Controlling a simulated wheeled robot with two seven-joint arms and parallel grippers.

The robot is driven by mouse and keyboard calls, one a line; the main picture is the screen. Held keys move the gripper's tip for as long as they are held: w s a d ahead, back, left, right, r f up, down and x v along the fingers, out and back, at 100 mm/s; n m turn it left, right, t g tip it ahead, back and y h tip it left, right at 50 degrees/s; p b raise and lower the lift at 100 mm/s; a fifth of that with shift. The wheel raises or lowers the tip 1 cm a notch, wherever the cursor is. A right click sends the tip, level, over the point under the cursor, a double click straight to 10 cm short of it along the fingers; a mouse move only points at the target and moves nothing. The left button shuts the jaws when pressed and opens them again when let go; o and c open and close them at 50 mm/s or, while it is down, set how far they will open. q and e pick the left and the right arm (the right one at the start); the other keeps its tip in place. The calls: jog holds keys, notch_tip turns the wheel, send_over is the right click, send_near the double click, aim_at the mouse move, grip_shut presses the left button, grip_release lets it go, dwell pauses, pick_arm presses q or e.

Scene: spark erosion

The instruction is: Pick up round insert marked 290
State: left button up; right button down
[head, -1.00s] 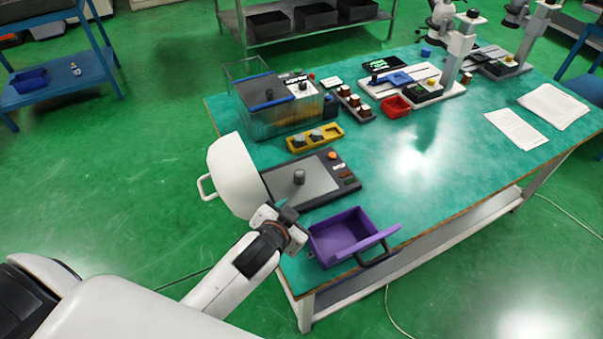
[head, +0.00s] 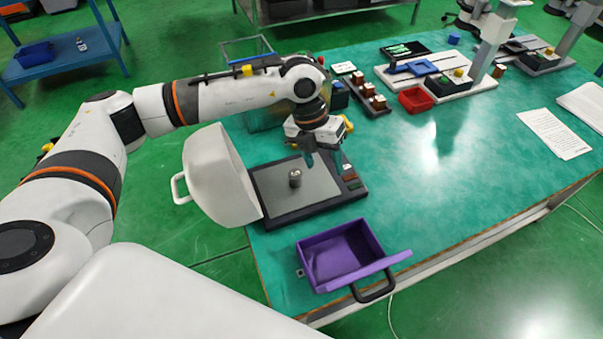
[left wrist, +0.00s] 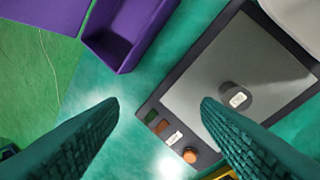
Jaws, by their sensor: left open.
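A dark grey round insert (head: 295,178) stands upright on the grey plate of a black-framed unit (head: 270,190). In the left wrist view the same insert (left wrist: 233,94) shows a small white label on top, too small to read. My left gripper (head: 322,160) is open and empty above the right part of the unit, right of the insert. In the left wrist view its green fingers (left wrist: 159,104) are spread, and the insert lies close beyond the right fingertip. The yellow tray with round pieces is mostly hidden behind my left arm. My right gripper is not in view.
A white hood with a handle (head: 215,175) stands open at the unit's left. An open purple bin (head: 340,258) sits at the table's front edge. A red tray (head: 415,100) and fixtures stand behind.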

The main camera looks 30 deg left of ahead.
pick_arm(q)
jog(key=w+a+n+y, duration=0.1)
jog(key=w+a+y, duration=0.15)
jog(key=a, duration=0.55)
jog(key=p, duration=0.1)
send_over(296, 173)
jog(key=shift+y, duration=0.35)
jog(key=f, duration=0.5)
jog(key=shift+w+a+f, duration=0.1)
jog(key=shift+w+a, duration=0.05)
jog(key=shift+w, duration=0.1)
jog(key=shift+f+p, duration=0.3)
jog(key=shift+f, duration=0.25)
jog(key=f, duration=0.1)
jog(key=f+p, duration=0.1)
jog(key=f, duration=0.2)
jog(key=shift+s+f, duration=0.2)
jog(key=shift+s, duration=0.15)
jog(key=shift+w+f, duration=0.1)
jog(key=shift+f, duration=0.2)
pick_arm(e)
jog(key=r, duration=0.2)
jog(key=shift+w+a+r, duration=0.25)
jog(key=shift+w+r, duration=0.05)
pick_arm(q)
jog(key=shift+c, duration=0.6)
